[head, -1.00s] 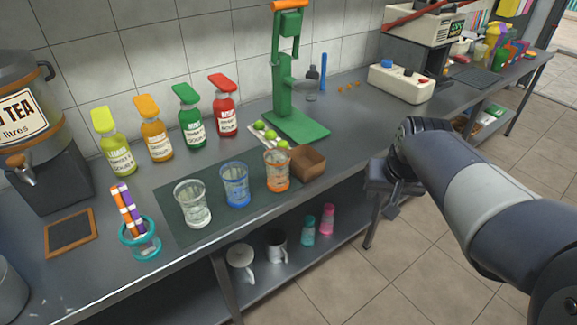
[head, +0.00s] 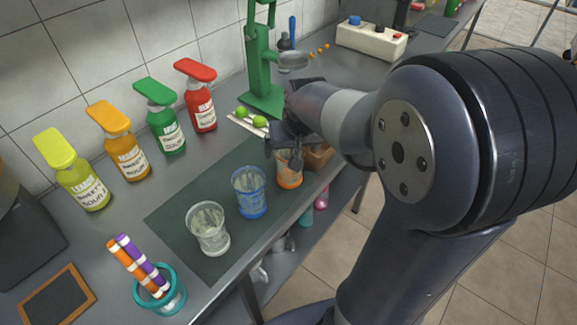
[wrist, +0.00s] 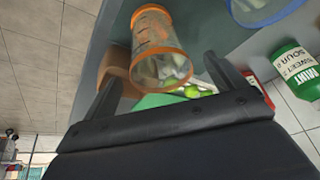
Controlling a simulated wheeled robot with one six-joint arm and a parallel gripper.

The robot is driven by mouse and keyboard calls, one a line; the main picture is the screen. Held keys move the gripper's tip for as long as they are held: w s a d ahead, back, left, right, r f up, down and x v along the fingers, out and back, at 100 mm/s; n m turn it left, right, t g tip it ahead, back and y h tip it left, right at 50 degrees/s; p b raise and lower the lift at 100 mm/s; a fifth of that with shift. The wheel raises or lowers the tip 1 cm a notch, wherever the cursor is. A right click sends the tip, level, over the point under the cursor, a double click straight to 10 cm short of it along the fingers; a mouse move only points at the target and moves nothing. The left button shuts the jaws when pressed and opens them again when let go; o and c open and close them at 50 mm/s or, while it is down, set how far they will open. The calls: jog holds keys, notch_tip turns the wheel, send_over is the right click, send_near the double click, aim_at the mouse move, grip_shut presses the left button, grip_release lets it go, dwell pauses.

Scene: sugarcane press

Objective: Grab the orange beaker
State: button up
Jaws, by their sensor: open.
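The orange beaker (head: 289,172) is clear with orange bands and stands upright on the dark mat (head: 180,210), at the right end of a row of three beakers. In the head view my gripper (head: 285,152) is just above and behind it and hides its upper part. In the wrist view the orange beaker (wrist: 160,48) shows between and beyond the two spread fingers of my gripper (wrist: 165,85). The fingers are open, with nothing held. I cannot tell whether a finger touches the beaker.
The blue beaker (head: 250,192) stands close to the left, then a clear beaker (head: 208,229). A brown wooden box (head: 319,156) sits just right of the orange beaker. Limes (head: 251,117) and the green press (head: 262,75) are behind. Sauce bottles (head: 124,143) line the wall.

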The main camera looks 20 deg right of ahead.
aim_at(287, 178)
jog(key=shift+x, duration=2.3)
jog(key=shift+s, duration=0.1)
jog(key=shift+c, duration=0.4)
jog(key=c, duration=1)
